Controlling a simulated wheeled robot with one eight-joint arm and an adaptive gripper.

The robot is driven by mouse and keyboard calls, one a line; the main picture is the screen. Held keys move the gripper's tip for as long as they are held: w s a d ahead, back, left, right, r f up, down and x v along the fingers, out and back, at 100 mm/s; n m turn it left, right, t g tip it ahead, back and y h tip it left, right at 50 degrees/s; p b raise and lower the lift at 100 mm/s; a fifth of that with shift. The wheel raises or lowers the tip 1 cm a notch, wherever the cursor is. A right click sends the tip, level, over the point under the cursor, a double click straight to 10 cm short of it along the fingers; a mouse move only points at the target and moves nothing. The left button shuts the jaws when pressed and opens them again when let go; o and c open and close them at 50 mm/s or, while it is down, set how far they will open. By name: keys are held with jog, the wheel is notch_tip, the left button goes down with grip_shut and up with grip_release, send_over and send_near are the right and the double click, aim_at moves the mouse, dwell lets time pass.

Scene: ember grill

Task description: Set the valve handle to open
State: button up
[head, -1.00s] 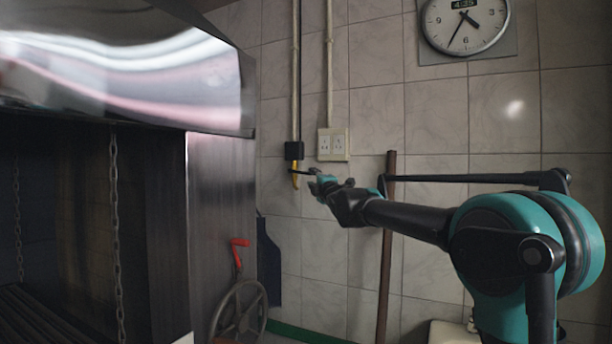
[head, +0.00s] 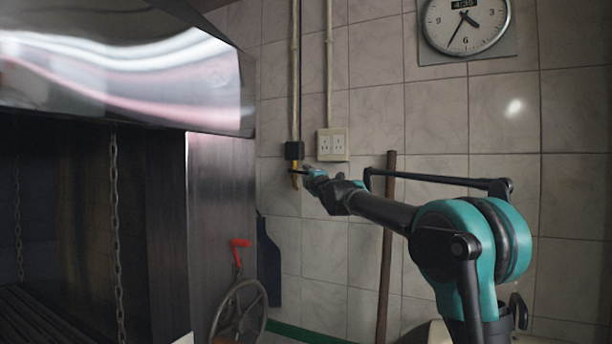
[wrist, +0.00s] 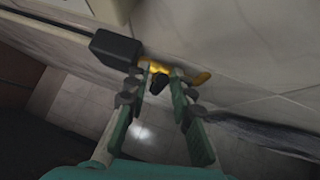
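The valve is a yellow fitting (head: 295,180) below a black box on the tiled wall in the head view. In the wrist view its yellow body (wrist: 200,78) lies just beyond my fingertips. A small black piece, apparently the valve handle (wrist: 158,84), shows between my fingers with gaps on both sides. My gripper (wrist: 160,72) is open around it, and I see no clear contact. In the head view my gripper (head: 307,173) is right beside the valve, too small there to tell the finger gap. The handle's exact angle is hard to read.
The black box (head: 294,150) sits directly above the valve, close to my left finger in the wrist view (wrist: 115,48). A wall socket (head: 333,145) is at upper right. A brown pole (head: 386,240) stands behind my arm. The steel grill with a red-handled wheel (head: 238,310) stands left.

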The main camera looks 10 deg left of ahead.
grip_shut()
jog(key=shift+f, duration=0.15)
jog(key=shift+w+a+f+m+t+h, duration=0.4)
jog(key=shift+a+f+m+t+h, duration=0.55)
jog(key=shift+m+h, duration=3.5)
jog(key=shift+w+a+f+m+t+h, duration=0.55)
jog(key=shift+a+f+m+h, duration=0.75)
jog(key=shift+m+h, duration=3.15)
jog(key=shift+w+a+f+m+t+h, duration=0.3)
jog(key=shift+a+f+m+t+h, duration=1.55)
jog(key=shift+m, duration=4.45)
jog(key=shift+d+r+g+h, duration=0.3)
jog(key=shift+r+g+h, duration=0.2)
jog(key=shift+g, duration=0.1)
jog(key=shift+d+r+g+h, duration=0.3)
jog(key=shift+r+g+h, duration=0.15)
jog(key=shift+r+g, duration=0.1)
jog(key=shift+o, duration=1.7)
grip_release()
